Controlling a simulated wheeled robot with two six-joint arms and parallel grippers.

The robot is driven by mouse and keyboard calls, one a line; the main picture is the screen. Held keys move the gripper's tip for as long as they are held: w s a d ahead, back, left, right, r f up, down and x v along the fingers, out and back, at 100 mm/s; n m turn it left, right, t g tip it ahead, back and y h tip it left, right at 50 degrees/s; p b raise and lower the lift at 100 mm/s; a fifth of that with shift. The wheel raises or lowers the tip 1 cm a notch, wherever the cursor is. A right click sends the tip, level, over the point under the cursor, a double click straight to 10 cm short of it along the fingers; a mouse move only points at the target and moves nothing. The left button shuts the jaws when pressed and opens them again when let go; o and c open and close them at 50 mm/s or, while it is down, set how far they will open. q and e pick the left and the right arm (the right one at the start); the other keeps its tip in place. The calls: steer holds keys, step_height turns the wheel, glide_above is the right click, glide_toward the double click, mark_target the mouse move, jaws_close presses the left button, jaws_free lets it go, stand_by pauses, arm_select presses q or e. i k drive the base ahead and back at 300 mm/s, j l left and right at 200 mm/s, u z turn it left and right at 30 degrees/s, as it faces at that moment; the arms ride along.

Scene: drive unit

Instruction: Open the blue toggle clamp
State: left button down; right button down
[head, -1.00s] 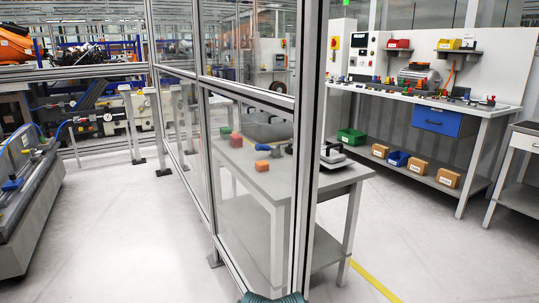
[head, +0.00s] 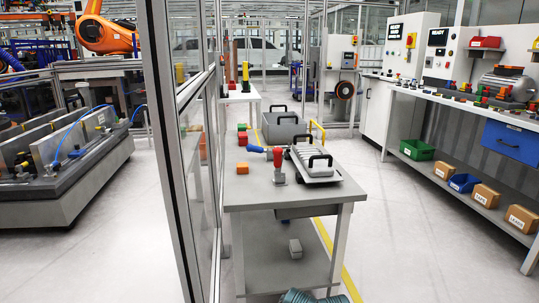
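A small toggle clamp stands on the near grey table (head: 255,194). A second blue piece (head: 76,153), perhaps a clamp handle, sits on the grey fixture (head: 60,191) at the far left. It is too small to tell its exact form or whether it is open. Neither of my grippers is in view.
A glass partition with a metal post (head: 168,150) stands between the fixture and the table. A grey handled part (head: 318,172) and an orange block (head: 242,168) lie on the table. A workbench (head: 455,105) runs along the right. Floor is clear right of the table.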

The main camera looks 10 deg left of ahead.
mark_target(250, 147)
steer(key=i+l, duration=0.2)
steer(key=l, duration=0.15)
steer(key=i+l+u, duration=0.1)
steer(key=i+l, duration=0.35)
steer(key=l, duration=0.2)
steer(key=i+l+u, duration=0.1)
steer(key=l, duration=0.25)
steer(key=i, duration=0.1)
